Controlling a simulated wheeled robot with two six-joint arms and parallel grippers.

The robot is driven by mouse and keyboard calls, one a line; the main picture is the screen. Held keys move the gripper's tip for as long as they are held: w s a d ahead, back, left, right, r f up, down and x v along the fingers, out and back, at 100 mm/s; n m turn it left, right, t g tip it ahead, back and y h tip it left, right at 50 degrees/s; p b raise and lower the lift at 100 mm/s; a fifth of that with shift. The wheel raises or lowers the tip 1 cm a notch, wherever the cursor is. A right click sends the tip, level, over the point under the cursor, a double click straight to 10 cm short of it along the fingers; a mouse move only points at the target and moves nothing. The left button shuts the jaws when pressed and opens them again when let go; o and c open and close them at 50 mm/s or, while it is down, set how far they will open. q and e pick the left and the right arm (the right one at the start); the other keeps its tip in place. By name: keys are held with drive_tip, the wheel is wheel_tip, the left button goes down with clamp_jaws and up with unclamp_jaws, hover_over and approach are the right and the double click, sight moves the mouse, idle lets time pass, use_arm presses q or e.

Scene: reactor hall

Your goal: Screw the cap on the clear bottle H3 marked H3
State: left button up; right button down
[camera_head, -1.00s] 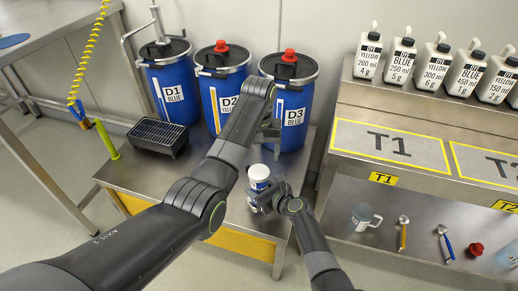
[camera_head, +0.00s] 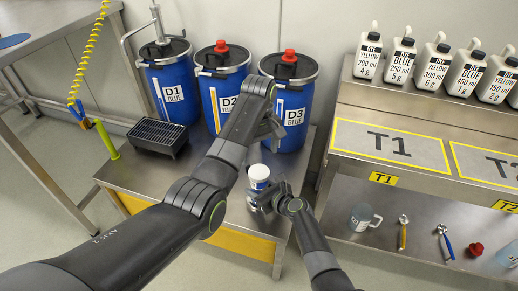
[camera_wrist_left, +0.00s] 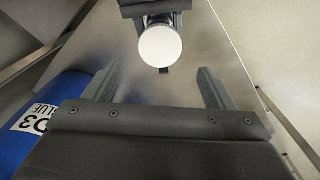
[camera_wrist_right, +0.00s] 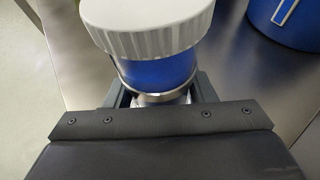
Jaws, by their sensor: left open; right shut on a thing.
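The bottle (camera_head: 259,184) stands upright over the small steel table, its body blue in the right wrist view (camera_wrist_right: 160,72). A ribbed white cap (camera_head: 259,171) sits on its top; I cannot tell whether it is tight. No H3 mark is readable. My right gripper (camera_head: 262,201) is shut around the bottle's lower part, also in the right wrist view (camera_wrist_right: 162,94). My left gripper (camera_head: 271,130) is open and empty, above and behind the bottle. In the left wrist view the white cap (camera_wrist_left: 160,46) lies beyond its spread fingertips (camera_wrist_left: 157,82), apart from them.
Blue drums D1 (camera_head: 170,95), D2 (camera_head: 224,100) and D3 (camera_head: 292,108) stand along the back. A black grated box (camera_head: 157,138) is at the table's left. The T1 shelf (camera_head: 390,147) is to the right, with a mug (camera_head: 362,217) and tools below.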

sight(259, 172)
use_arm(q)
wheel_tip(259, 172, down, 8)
drive_tip(key=shift+r, duration=0.1)
idle(0.4)
drive_tip(key=c, duration=1)
drive_tip(key=m, duration=1.2)
drive_tip(key=o, duration=1.1)
